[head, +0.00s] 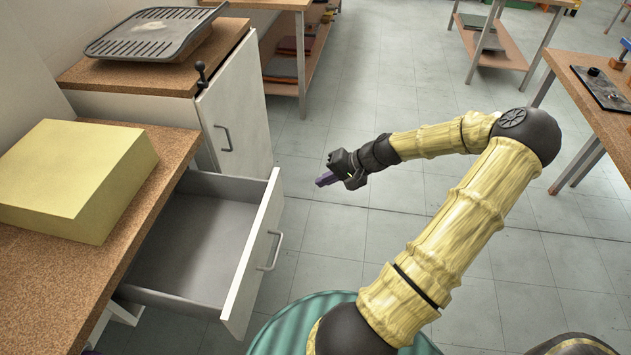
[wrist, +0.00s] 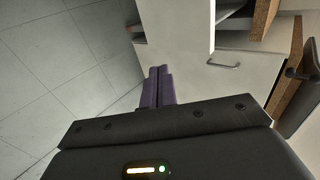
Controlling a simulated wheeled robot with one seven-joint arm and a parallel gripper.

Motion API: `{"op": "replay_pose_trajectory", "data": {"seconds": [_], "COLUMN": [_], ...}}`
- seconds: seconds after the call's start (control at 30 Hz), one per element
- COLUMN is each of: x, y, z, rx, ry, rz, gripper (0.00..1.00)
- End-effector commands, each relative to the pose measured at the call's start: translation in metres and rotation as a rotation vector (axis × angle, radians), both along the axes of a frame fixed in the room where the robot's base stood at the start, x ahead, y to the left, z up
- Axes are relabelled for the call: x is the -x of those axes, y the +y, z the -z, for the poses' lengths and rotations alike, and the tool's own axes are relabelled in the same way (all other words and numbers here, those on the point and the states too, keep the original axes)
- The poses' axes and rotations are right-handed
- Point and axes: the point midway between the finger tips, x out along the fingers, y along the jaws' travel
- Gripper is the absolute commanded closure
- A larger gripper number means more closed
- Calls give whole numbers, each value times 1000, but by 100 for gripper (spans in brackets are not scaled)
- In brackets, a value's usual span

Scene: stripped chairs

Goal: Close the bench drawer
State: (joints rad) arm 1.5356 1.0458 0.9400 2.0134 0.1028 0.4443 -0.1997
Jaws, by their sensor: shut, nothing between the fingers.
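The bench drawer (head: 253,262) is pulled well out from under the brown bench top (head: 50,285). Its white front has a grey bar handle (head: 271,251), and its grey inside looks empty. My gripper (head: 325,179) is shut and empty, to the right of the drawer's far front corner and apart from it in the head view. Its purple fingers (wrist: 158,86) lie together in the wrist view, pointing toward pale panels. I cannot tell for sure which of those panels is the drawer front.
A large yellow block (head: 80,175) lies on the bench. Behind the drawer stands a white cabinet (head: 236,110) with a handle and a grey slotted tray (head: 155,32) on top. Another table (head: 590,85) stands at the right. The tiled floor (head: 330,240) right of the drawer is clear.

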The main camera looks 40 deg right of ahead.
Motion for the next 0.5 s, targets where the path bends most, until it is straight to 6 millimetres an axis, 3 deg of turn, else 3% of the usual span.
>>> {"op": "replay_pose_trajectory", "data": {"seconds": [0.5], "x": [-47], "y": [49], "z": [61], "rx": [-1], "ry": [1], "rz": [-4], "gripper": [100]}}
